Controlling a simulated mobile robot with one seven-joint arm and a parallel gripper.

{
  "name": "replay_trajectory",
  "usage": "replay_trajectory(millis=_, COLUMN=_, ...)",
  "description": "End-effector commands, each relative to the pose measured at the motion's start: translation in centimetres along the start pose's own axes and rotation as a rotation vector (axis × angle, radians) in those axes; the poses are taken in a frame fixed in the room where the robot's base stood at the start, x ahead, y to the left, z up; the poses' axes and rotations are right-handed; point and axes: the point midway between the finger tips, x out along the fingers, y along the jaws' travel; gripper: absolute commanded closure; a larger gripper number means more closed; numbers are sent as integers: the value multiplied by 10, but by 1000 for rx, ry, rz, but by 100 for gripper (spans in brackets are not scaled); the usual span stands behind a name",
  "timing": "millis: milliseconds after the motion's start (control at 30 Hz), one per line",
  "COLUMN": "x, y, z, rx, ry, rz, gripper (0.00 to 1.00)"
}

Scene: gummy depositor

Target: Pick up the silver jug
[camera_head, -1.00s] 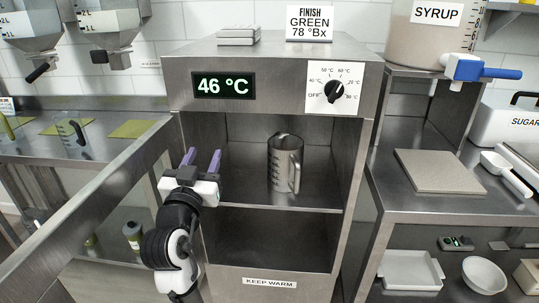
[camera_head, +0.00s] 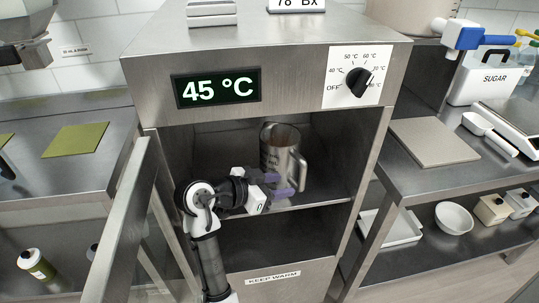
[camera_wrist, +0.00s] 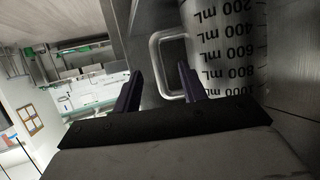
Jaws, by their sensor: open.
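The silver jug (camera_head: 275,150) stands upright on the upper shelf inside the open warming cabinet, its handle on the right. Its printed mL scale shows upside down on the jug in the wrist view (camera_wrist: 228,50). My gripper (camera_head: 284,184) is inside the cabinet opening, in front of the jug's lower part, with its purple fingers pointing right toward the handle. In the wrist view the open fingers (camera_wrist: 158,78) lie on both sides of the handle's outer bar (camera_wrist: 156,62) in the picture. I cannot tell whether they touch it. The fingers partly hide the jug's lower part.
The cabinet (camera_head: 150,95) displays 45 °C and has a dial (camera_head: 357,82). Its open door (camera_head: 118,225) stands to the left of my arm. The cabinet's side wall is close to the jug's right. A counter with a flat board (camera_head: 433,142) and a scoop (camera_head: 490,133) lies at right.

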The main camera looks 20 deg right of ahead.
Motion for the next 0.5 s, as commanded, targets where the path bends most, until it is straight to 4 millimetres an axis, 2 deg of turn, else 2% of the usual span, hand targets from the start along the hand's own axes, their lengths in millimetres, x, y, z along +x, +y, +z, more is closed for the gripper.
replay_trajectory(millis=333, x=35, y=6, z=-4, rx=2, ry=-7, rz=20, gripper=58)
replay_trajectory(millis=500, x=61, y=7, z=-8, rx=1, ry=-7, rz=19, gripper=58)
